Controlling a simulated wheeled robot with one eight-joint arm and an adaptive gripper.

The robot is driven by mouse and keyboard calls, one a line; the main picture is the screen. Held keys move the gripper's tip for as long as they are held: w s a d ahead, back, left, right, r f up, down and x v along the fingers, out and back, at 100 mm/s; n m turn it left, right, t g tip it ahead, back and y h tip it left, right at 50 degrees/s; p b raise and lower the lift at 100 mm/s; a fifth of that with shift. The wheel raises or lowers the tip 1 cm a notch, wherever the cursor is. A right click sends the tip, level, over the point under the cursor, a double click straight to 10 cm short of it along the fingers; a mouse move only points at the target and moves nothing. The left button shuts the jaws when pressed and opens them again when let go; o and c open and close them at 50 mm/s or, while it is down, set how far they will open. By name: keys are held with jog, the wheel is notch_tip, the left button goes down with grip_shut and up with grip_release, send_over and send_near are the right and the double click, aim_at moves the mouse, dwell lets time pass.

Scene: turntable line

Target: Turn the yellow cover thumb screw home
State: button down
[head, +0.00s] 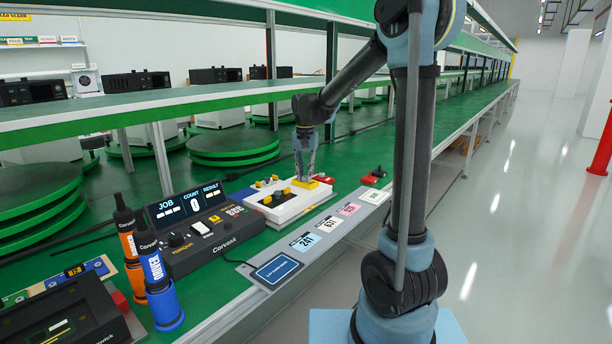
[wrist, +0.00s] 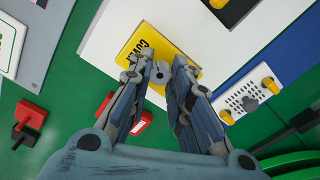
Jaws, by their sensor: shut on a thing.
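The yellow cover (head: 310,184) lies on the white panel (head: 282,212) on the green bench, and in the wrist view the yellow cover (wrist: 139,41) shows part of its black lettering. The cover thumb screw (wrist: 160,73) is a small grey knob over the cover's near part. My gripper (head: 304,174) points down at the cover. In the wrist view my gripper (wrist: 160,70) has one finger on each side of the thumb screw and is shut on it. The screw's lower part and seat are hidden, so I cannot tell how deep it sits.
A red-topped block (head: 370,180) lies right of the panel, and red pieces (wrist: 140,122) show near my fingers. A console (head: 205,230) and bottle-shaped drivers (head: 158,280) stand left. The upper shelf (head: 200,100) runs behind.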

aim_at(305, 177)
jog(key=m, duration=0.5)
jog(key=shift+m, duration=2.5)
jog(key=c, duration=1.4)
grip_release()
jog(key=shift+r, duration=0.1)
notch_tip(305, 177, up, 12)
jog(key=shift+w+f, duration=0.1)
